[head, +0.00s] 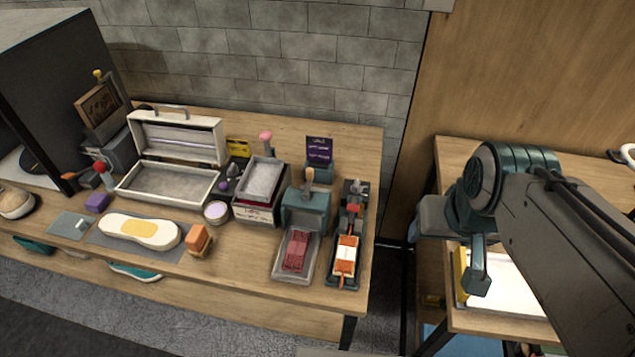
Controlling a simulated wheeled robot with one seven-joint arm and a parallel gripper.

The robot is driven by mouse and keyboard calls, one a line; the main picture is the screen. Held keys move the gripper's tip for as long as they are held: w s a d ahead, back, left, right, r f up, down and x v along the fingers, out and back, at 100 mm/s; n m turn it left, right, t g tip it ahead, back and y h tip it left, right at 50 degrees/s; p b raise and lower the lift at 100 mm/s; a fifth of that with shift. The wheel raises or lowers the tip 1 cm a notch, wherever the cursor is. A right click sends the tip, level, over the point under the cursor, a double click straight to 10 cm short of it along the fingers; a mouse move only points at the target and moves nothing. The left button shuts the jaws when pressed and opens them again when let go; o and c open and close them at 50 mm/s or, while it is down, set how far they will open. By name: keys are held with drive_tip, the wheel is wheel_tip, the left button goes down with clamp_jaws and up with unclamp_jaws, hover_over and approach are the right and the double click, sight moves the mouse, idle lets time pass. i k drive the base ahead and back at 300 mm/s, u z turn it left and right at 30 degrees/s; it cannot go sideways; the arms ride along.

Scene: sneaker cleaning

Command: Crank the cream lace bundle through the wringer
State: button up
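A teal device with a wooden-topped knob (310,176) stands at the right part of the workbench and looks like the wringer (303,208). A grey tray (278,267) extends from its front, and a dark pink-red bundle (296,250) lies in it. I cannot clearly pick out a cream lace bundle; it may be hidden or too small to tell. My gripper (470,272) hangs at the right, over the side table and well apart from the wringer. Its fingers are seen edge-on, so its opening is unclear. I see nothing clearly held.
Right of the wringer stands a dark narrow device (352,215) with orange and white pieces (346,255). An open case (172,183), a grey tray on a box (259,180), an orange block (198,240) and a sole-shaped piece (112,223) fill the left. A gap separates the bench and side table (445,150).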

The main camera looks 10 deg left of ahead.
sight(306, 196)
drive_tip(key=z, duration=0.55)
drive_tip(key=k, duration=1.3)
drive_tip(key=u, duration=0.2)
drive_tip(key=i, duration=0.7)
drive_tip(key=u, duration=0.8)
drive_tip(key=i, duration=0.7)
